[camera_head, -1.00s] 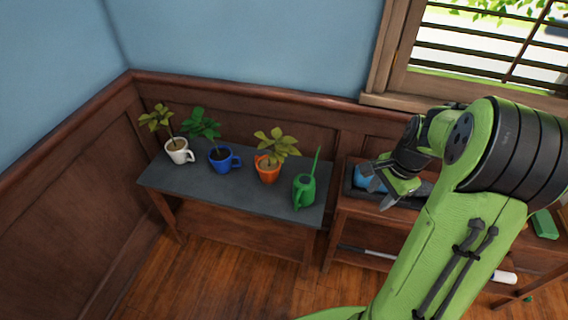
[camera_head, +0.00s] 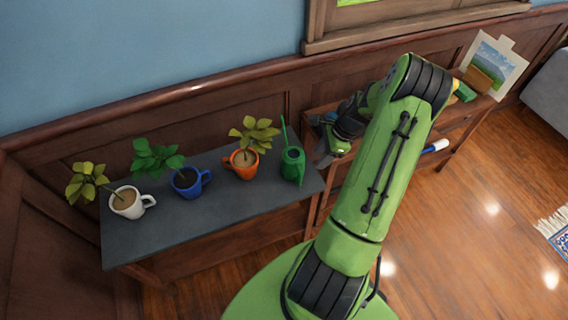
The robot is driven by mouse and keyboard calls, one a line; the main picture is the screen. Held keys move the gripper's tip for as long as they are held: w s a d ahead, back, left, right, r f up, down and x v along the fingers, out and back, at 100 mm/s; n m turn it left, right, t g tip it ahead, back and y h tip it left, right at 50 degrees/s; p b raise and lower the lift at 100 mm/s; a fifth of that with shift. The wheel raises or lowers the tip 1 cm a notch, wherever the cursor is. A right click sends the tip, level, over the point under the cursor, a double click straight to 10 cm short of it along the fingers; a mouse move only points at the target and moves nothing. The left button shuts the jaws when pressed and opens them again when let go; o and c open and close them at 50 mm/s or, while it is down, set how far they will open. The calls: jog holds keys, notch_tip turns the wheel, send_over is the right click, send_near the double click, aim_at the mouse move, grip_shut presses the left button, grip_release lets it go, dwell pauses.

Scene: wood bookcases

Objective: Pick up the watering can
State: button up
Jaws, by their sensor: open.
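The green watering can (camera_head: 292,167) stands upright at the right end of a dark grey-topped table (camera_head: 225,212), its thin spout pointing up. My gripper (camera_head: 322,155) is just right of the can in the picture, near the gap between the two tables. It is open, with nothing seen between its fingers, and appears apart from the can. My green arm hides part of the table on the right.
Left of the can stand potted plants in an orange mug (camera_head: 241,164), a blue mug (camera_head: 188,184) and a white mug (camera_head: 127,203). A wooden table (camera_head: 447,126) on the right holds a small painting (camera_head: 494,62).

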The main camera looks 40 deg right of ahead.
aim_at(293, 160)
jog(key=b+x, duration=0.3)
jog(key=x, duration=1.2)
jog(key=shift+c, duration=0.3)
grip_shut()
jog(key=shift+d+r, duration=0.1)
